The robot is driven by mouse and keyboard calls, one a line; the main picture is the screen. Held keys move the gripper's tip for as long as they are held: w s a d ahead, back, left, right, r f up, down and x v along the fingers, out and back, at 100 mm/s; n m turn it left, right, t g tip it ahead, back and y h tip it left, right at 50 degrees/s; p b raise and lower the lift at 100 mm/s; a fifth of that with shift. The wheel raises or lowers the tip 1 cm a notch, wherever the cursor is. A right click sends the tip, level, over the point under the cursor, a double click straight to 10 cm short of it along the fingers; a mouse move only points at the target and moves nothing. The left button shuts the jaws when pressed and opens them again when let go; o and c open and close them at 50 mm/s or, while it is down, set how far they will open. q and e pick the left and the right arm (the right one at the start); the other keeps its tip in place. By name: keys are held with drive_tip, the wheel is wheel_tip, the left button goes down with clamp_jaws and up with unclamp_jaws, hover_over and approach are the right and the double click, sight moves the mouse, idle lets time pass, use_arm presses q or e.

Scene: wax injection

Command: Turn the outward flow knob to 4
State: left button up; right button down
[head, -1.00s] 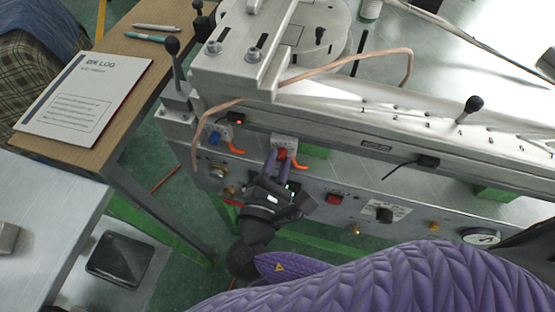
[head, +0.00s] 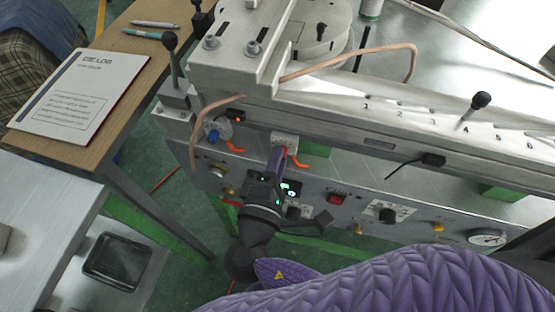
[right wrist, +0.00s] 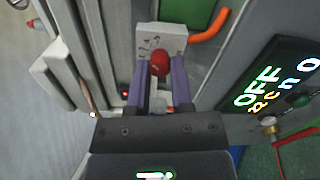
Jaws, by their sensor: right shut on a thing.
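A red knob (right wrist: 160,64) sticks out from a pale block (right wrist: 158,38) with an orange hose beside it, in the right wrist view. My right gripper (right wrist: 160,70) has its two purple fingers on either side of the knob and is shut on it. In the head view the right gripper (head: 277,155) reaches up to the same block (head: 286,141) on the machine's front, and its fingers mostly hide the knob. My left gripper is not in view.
A blue knob (head: 213,137) sits on a similar block to the left. The machine's front panel carries a red switch (head: 336,199), a black dial (head: 386,215) and a gauge (head: 487,238). A lit display (right wrist: 265,85) is close to the right of my gripper.

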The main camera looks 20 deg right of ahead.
drive_tip(key=shift+m, duration=0.3)
drive_tip(key=c, duration=0.5)
unclamp_jaws()
